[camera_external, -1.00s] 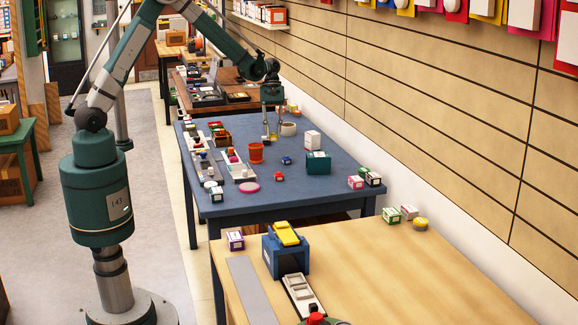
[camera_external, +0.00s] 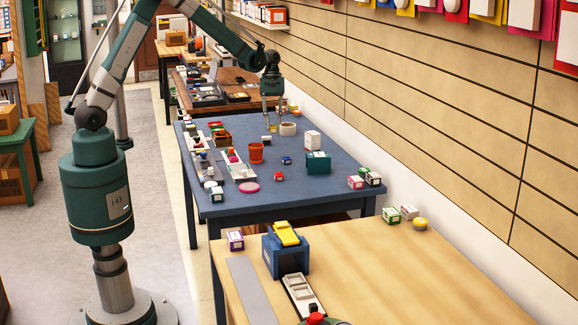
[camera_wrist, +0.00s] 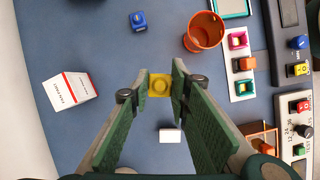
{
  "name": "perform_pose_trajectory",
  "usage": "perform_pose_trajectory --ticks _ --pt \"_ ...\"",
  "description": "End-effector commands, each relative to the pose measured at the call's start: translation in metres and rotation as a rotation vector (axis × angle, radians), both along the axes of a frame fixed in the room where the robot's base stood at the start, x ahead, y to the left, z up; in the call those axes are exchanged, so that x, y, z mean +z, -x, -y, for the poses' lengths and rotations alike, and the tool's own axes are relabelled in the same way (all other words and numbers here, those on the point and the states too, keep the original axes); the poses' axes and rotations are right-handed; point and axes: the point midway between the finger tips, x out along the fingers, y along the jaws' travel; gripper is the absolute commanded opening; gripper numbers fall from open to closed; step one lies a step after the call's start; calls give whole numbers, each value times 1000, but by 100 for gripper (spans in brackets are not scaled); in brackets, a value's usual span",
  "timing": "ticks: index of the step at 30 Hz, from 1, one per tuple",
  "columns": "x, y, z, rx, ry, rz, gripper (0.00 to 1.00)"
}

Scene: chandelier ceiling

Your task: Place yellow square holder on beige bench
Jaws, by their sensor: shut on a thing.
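The yellow square holder (camera_wrist: 160,85) is small, with a round recess in its middle. In the wrist view it sits between the fingertips of my gripper (camera_wrist: 161,86), which is shut on it. In the external view my gripper (camera_external: 271,121) points down above the far part of the blue table, and the holder is too small there to make out clearly. The beige bench (camera_external: 400,275) is the light wooden table in the foreground, well away from my gripper.
The blue table (camera_external: 225,210) carries a red-orange cup (camera_external: 256,153), a white box (camera_external: 312,140), a teal box (camera_external: 318,162) and white trays of small parts. On the bench stand a blue block with a yellow top (camera_external: 285,250) and several small boxes. Its middle is clear.

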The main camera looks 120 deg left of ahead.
Motion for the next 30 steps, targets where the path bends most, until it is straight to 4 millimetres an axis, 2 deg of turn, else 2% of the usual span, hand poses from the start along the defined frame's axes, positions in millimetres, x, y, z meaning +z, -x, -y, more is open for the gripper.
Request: perform_pose_trajectory --ticks 9,14,20,23,30 --pt "0 -1 0 0 0 0 11" --pt "-1 -10 4 1 0 0 11" --pt "-3 -38 18 1 0 0 11" --pt "-6 -59 30 -6 0 0 11" --pt "-17 -108 74 -96 0 0 11"
